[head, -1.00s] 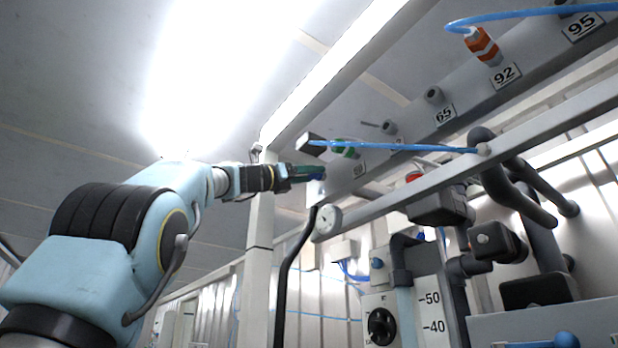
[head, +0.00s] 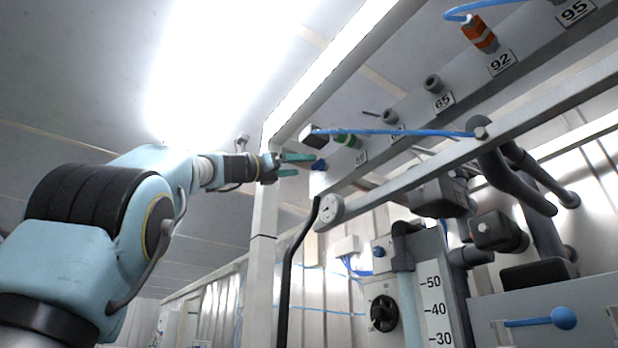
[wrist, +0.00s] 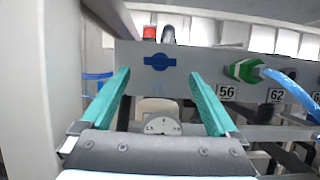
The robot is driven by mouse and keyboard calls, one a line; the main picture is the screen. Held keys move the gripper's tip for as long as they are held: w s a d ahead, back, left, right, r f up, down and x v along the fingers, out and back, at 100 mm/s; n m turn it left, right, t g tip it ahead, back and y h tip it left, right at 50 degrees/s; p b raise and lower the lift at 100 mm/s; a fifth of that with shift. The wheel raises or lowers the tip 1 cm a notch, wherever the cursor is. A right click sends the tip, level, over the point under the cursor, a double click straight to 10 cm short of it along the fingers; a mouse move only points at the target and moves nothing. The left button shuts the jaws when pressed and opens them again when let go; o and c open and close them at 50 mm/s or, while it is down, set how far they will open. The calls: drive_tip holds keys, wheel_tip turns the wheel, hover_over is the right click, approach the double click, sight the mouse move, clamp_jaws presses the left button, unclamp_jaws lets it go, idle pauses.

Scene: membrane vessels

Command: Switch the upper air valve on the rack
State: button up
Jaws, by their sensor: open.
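A blue valve knob (head: 319,165) is on the end of the rack's upper grey panel. In the wrist view the knob (wrist: 159,62) has its two wings lying level, left and right. My gripper (head: 304,165) is just left of the knob in the head view, with its green fingers spread. In the wrist view my gripper (wrist: 159,76) is open and empty, with one finger to each side of the knob. There is clear space between the fingers and the knob there. Small marks below the knob are too faint to read.
A white rack post (head: 263,215) stands close below my gripper. A black hose (head: 291,265) runs down beside it.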

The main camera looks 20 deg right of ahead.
drive_tip(key=b+v, duration=0.2)
drive_tip(key=v, duration=0.4)
idle(0.5)
